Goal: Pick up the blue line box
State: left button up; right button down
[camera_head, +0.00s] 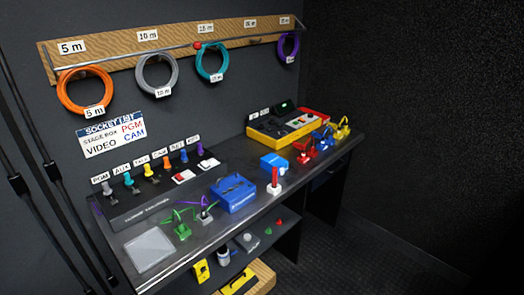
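A larger blue box (232,195) with small white lettering on its front and a handle-like top sits on the dark bench, at the middle of its length. A smaller blue box (273,164) sits behind it to the right. The lettering is too small to read, so I cannot tell from it which one is the line box. A purple cable and a grey plug (207,215) lie at the left side of the larger box. Neither of my grippers shows in this view.
A red upright plug (275,181) stands right of the larger box. A yellow-and-red console (288,127) stands behind. Coiled cables hang above. A lower shelf holds small items.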

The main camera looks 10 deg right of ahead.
aim_at(270, 159)
jog(key=i+l, duration=0.2)
jog(key=l, duration=0.15)
jog(key=i+l+u, duration=0.1)
jog(key=l, duration=0.2)
jog(key=i+l+u, duration=0.1)
jog(key=l, duration=0.25)
jog(key=i+l, duration=0.25)
jog(key=l, duration=0.15)
jog(key=i+l+u, duration=0.1)
jog(key=l, duration=0.25)
jog(key=i+l, duration=0.2)
jog(key=l, duration=0.15)
jog(key=i+l+u, duration=0.1)
jog(key=l, duration=0.3)
